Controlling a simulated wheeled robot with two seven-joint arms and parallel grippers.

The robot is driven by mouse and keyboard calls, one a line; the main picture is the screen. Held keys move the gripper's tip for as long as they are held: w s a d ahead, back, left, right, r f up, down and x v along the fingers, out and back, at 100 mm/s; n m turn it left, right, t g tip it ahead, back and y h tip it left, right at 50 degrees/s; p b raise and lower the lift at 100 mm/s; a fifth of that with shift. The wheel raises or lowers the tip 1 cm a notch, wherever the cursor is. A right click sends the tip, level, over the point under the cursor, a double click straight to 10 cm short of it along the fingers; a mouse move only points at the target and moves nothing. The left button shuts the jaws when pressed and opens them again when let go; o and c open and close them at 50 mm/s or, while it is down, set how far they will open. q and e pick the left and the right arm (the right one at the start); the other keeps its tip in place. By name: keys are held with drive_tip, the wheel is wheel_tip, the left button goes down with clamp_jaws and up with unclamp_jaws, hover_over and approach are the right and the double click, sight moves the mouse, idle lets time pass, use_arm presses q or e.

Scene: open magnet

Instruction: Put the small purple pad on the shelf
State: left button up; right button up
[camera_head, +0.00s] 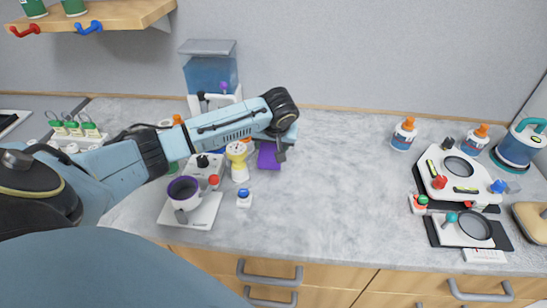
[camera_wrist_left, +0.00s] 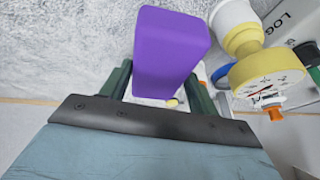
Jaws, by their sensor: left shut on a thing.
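The small purple pad (camera_head: 269,157) is held at the end of my left arm, above the back middle of the counter. In the left wrist view the pad (camera_wrist_left: 170,50) sits between the two dark green fingers of my left gripper (camera_wrist_left: 160,85), which is shut on it. In the head view my left gripper (camera_head: 279,145) is partly hidden by its own wrist. The wooden shelf (camera_head: 125,14) is on the wall at the upper left and only partly in frame. My right gripper is not in view.
A yellow and white device (camera_head: 238,160) stands just left of the pad. A blue-tank dispenser (camera_head: 210,75) is behind my arm. The shelf holds green cups (camera_head: 74,6) and has red and blue hooks (camera_head: 89,28). The counter's middle (camera_head: 340,180) is clear.

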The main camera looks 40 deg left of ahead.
use_arm(q)
drive_tip(key=shift+f, duration=2.2)
drive_tip(key=o, duration=1)
